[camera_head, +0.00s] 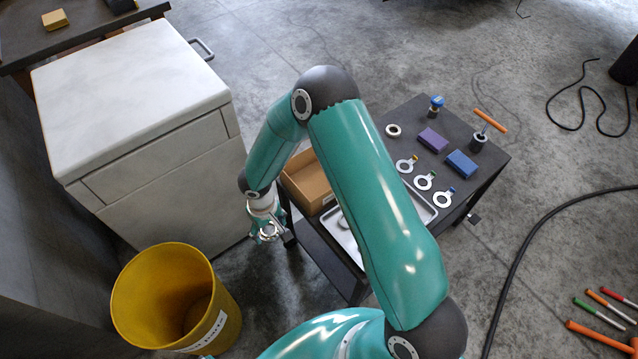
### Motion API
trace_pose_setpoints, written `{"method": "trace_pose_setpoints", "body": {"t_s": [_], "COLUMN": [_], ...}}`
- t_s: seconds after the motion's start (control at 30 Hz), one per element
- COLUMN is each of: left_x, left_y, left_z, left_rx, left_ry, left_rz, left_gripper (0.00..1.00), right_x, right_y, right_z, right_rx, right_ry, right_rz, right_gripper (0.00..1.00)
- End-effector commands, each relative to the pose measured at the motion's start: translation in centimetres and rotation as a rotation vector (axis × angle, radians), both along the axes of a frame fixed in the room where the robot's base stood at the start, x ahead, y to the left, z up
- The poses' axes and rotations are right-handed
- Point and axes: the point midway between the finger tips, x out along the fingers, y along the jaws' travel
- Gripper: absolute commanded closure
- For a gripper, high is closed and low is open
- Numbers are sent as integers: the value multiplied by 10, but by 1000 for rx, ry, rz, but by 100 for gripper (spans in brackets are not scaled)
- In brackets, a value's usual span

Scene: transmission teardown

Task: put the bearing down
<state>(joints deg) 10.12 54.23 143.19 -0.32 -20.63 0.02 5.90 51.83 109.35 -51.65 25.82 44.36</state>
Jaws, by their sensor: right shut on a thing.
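My right gripper (267,235) is shut on a small metallic ring, the bearing (268,231). It holds the bearing in the air above the floor, between the yellow bin and the dark cart. The fingers partly cover the bearing, and it is small in the picture. My left gripper is out of view.
A yellow bin (122,304) stands lower left, beside a white cabinet (130,90). The dark cart (408,112) carries a cardboard box (306,184), a metal tray (424,209), ring-ended tags, blocks and a pale ring (393,130). My right arm hides part of it.

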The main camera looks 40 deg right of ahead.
Motion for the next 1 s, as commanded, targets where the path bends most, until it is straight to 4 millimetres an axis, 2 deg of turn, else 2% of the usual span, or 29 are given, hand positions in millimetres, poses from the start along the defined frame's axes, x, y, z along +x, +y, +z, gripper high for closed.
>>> {"method": "trace_pose_setpoints", "body": {"t_s": [0.13, 0.27, 0.4, 0.5, 0.6, 0.77, 0.87, 1.0], "left_x": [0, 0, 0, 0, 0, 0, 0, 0], "left_y": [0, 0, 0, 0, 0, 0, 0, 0], "left_z": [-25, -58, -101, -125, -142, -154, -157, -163], "left_rx": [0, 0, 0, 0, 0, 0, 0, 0], "left_ry": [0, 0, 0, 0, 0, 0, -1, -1], "left_rz": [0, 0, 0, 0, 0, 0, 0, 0], "left_gripper": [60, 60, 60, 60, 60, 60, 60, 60], "right_x": [29, 60, 79, 80, 75, 67, 65, 64], "right_y": [-38, -97, -168, -204, -228, -244, -247, -247], "right_z": [-3, 7, 36, 63, 89, 114, 112, 85], "right_rx": [-1, 0, 2, 3, 4, 3, 2, 1], "right_ry": [-11, -15, -18, -17, -14, -6, -1, 4], "right_rz": [-123, -318, -586, -744, -854, -935, -949, -950], "right_gripper": [74, 74, 74, 74, 74, 74, 74, 74]}}
